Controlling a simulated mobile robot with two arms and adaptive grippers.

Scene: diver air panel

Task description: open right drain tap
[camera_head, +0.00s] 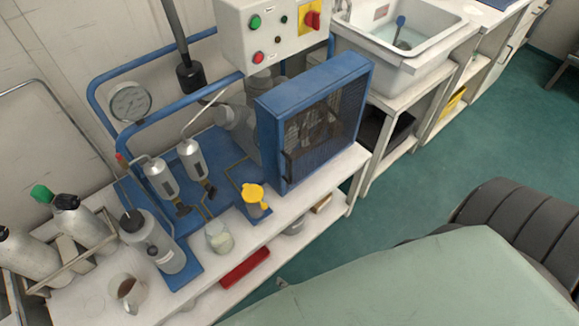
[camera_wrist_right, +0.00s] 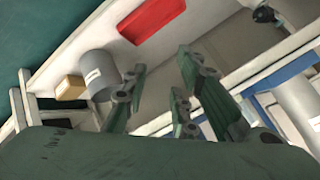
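Two silver filter cylinders stand side by side on the blue panel in the head view, the left one (camera_head: 160,178) and the right one (camera_head: 191,160). A small dark drain tap (camera_head: 210,190) sits at the foot of the right cylinder; another dark tap (camera_head: 182,210) is below the left one. The right tap's handle is too small to read clearly. My right gripper (camera_wrist_right: 160,62) is open and empty in the right wrist view, its dark green fingers apart, over the bench's lower shelf. It is clear of the taps. My left gripper is out of view.
A glass jar (camera_head: 218,237), a yellow-lidded cup (camera_head: 254,200) and a grey bottle (camera_head: 155,243) stand near the taps. The blue caged fan (camera_head: 315,120) rises to their right. A red tray (camera_head: 245,268) and grey can (camera_wrist_right: 97,75) are on the lower shelf.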

